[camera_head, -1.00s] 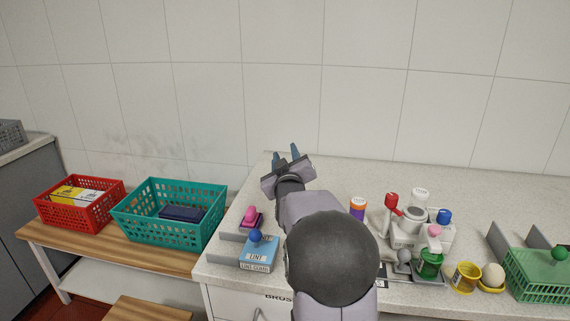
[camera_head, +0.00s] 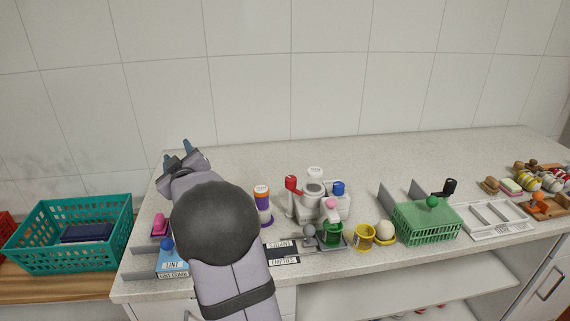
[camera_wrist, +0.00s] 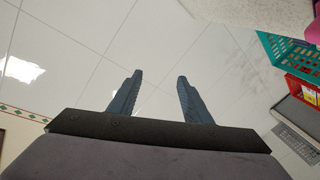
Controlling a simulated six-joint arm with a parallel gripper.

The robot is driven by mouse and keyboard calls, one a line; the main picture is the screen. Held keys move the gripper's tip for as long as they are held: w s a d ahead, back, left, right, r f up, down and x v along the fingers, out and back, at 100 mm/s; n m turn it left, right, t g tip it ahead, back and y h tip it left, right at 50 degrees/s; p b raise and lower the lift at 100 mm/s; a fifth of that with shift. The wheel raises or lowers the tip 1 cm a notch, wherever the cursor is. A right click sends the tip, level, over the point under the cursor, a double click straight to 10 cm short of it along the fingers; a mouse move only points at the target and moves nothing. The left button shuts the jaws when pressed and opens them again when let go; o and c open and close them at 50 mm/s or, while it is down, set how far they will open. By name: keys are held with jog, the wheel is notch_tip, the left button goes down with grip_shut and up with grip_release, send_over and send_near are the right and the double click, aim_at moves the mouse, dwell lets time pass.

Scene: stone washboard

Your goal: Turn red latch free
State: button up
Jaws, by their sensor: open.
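A red latch (camera_head: 292,184) stands upright on the left side of a white device (camera_head: 322,203) on the stone counter. The device also carries a white round cap and a blue knob. My gripper (camera_head: 178,152) is open and empty, raised at the left end of the counter, well to the left of the latch. In the wrist view my two fingers (camera_wrist: 155,92) are spread apart with only wall tiles between them. The latch does not show in the wrist view.
An orange-capped purple bottle (camera_head: 263,203) stands left of the device. In front are a green jar (camera_head: 332,233), a yellow cup (camera_head: 363,237) and an egg. A green basket (camera_head: 428,224) stands to the right. A teal basket (camera_head: 70,240) is at far left. The counter's back strip is clear.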

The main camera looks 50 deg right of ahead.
aim_at(289, 178)
jog(key=s+d+f+m+g+h+p, duration=0.3)
jog(key=s+d+m+g+h+p, duration=0.2)
jog(key=d+m+g+p, duration=0.55)
jog(key=s+f+m+g+y+p, duration=0.1)
jog(key=s+f+m+g+p, duration=0.1)
jog(key=s+m+g, duration=1.25)
jog(key=shift+s+d+f+n+t+p, duration=0.35)
jog(key=shift+s+d+n+t, duration=0.15)
jog(key=shift+s+d+t, duration=0.35)
jog(key=shift+s+d+f+n+t+p, duration=0.2)
jog(key=shift+s+d+n+t+p, duration=0.25)
jog(key=shift+s+d+t, duration=0.4)
jog(key=shift+s+d+f+n+t+p, duration=0.3)
jog(key=shift+s+d+n+t, duration=0.35)
jog(key=shift+d+t, duration=0.3)
jog(key=shift+x, duration=1.05)
jog(key=shift+f, duration=0.1)
jog(key=c, duration=1.1)
